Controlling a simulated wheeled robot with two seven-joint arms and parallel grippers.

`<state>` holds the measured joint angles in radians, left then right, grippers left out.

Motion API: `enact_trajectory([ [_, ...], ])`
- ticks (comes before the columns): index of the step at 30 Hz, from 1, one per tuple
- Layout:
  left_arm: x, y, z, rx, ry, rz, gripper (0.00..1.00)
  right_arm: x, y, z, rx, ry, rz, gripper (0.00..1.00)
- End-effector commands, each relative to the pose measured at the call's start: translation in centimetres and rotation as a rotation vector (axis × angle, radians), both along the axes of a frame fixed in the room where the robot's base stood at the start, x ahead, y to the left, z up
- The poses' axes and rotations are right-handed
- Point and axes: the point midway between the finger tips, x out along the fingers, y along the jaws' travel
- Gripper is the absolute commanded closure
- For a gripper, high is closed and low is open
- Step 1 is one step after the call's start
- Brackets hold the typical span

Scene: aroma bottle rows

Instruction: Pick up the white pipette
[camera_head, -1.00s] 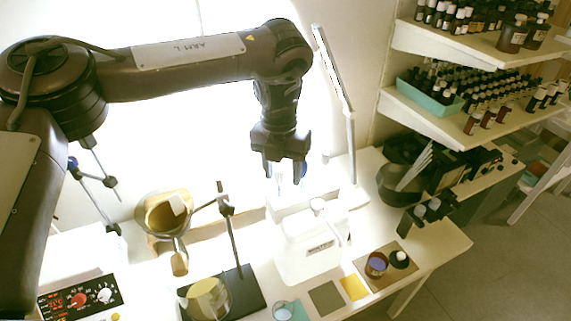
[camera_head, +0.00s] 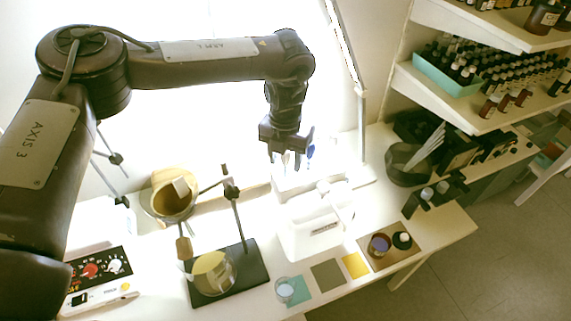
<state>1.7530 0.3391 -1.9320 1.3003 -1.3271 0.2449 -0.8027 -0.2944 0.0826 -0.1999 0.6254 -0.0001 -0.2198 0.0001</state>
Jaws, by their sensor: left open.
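My left gripper (camera_head: 286,156) points down with its fingers apart, over the back of the white bench. Slim pale and blue-topped items (camera_head: 311,150) stand upright around its fingertips, above a white stand (camera_head: 293,183). A white pipette may be among them, but glare and the gripper hide its outline. I cannot tell whether a finger touches any of them. My right gripper is out of view.
A white container (camera_head: 305,232) stands in front of the stand. A lamp post (camera_head: 361,125) rises at right. Shelves of bottles (camera_head: 455,90) are beyond.

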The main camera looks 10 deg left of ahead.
Motion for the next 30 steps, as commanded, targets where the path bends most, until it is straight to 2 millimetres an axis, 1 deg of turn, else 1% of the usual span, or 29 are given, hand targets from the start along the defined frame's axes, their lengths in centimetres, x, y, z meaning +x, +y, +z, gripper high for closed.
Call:
enact_trajectory([
  [1, 0.0, 0.0, 0.0, 0.0, -0.001, 0.0, 0.53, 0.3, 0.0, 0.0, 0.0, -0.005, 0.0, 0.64],
  [4, 0.0, 0.0, 0.0, 0.0, -0.001, 0.0, 0.53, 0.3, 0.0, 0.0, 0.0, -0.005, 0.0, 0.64],
  [5, 0.0, 0.0, 0.0, 0.0, -0.001, 0.0, 0.56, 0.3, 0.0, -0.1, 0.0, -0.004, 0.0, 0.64],
  [11, 0.0, 0.0, 0.0, 0.0, -0.001, 0.0, 0.82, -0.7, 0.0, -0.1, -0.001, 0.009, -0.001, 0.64],
  [12, 0.0, 0.0, 0.0, 0.0, -0.001, 0.0, 0.85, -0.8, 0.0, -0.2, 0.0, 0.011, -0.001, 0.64],
  [20, 0.0, 0.0, 0.0, 0.0, -0.001, 0.0, 0.85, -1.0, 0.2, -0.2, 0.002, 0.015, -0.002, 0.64],
  [23, 0.1, 0.0, 0.4, -0.002, -0.003, 0.0, 0.85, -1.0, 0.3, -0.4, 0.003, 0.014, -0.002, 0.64],
  [26, 0.1, -0.1, 1.5, -0.003, -0.005, 0.0, 0.85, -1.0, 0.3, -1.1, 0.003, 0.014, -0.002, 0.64],
  [30, 0.2, -0.1, 4.3, -0.002, -0.006, -0.001, 0.85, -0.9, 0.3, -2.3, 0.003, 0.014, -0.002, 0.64],
])
